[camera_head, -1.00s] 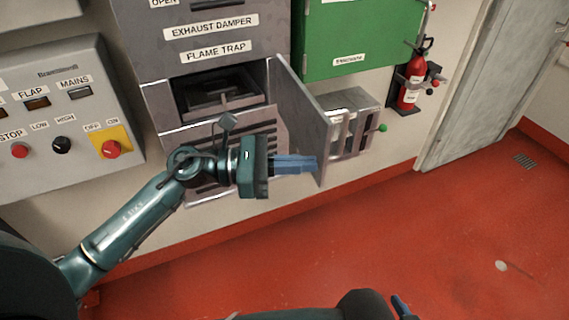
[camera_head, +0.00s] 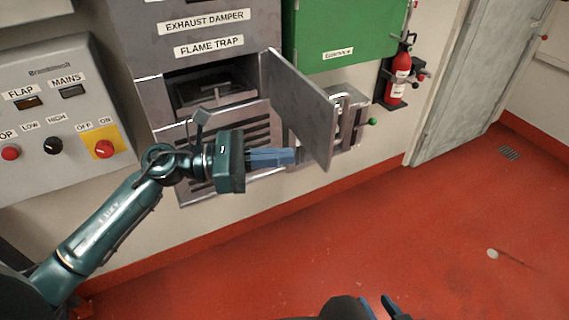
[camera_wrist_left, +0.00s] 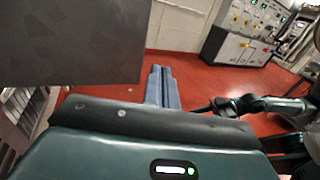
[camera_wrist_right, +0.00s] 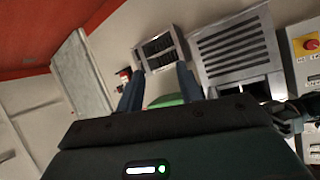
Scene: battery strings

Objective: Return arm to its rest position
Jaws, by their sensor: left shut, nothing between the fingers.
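My left arm (camera_head: 115,215) reaches in from the left in the head view. Its gripper (camera_head: 293,156) has both blue fingers together, empty, just left of the open flame trap door (camera_head: 305,105); I cannot tell whether they touch. In the left wrist view the closed fingers (camera_wrist_left: 162,72) point away from me, with the door (camera_wrist_left: 70,40) at upper left. My right gripper (camera_head: 383,306) shows only in part at the bottom edge of the head view. In the right wrist view its two fingers (camera_wrist_right: 157,88) stand apart with nothing seen between them.
The flame trap opening (camera_head: 210,88) is uncovered behind the left arm. A control panel (camera_head: 60,120) is at the left. A fire extinguisher (camera_head: 398,75) hangs by the grey door (camera_head: 455,80).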

